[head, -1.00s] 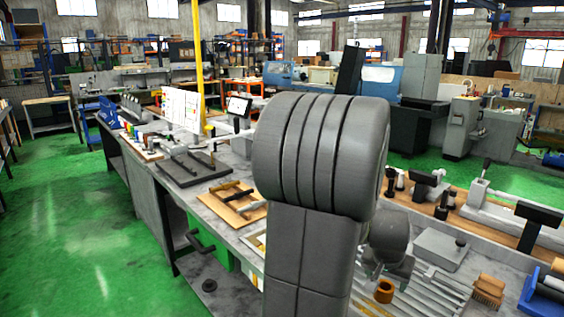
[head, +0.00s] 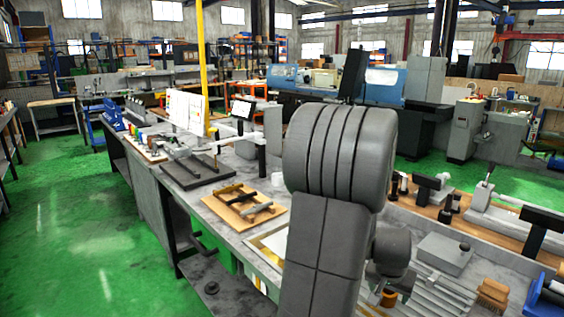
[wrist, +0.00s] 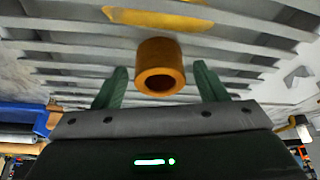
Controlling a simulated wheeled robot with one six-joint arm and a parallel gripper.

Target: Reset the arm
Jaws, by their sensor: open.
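My gripper (wrist: 159,88) shows in the wrist view with its two green fingers spread apart. An orange-brown ring-shaped part (wrist: 160,65) with a round hole appears in the gap between the fingertips. I see space on both sides of it, and no finger touches it. In the head view the ring (head: 388,297) is on the slatted grey rack (head: 437,293) at the lower right, partly covered by my arm. My gripper's fingers are hidden in the head view behind my arm.
A grey block with a knob (head: 444,253), a wooden brush (head: 492,293) and a blue holder (head: 541,300) stand near the rack. A wooden board with tools (head: 243,207) lies left of my arm. Green floor (head: 60,230) is open at the left.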

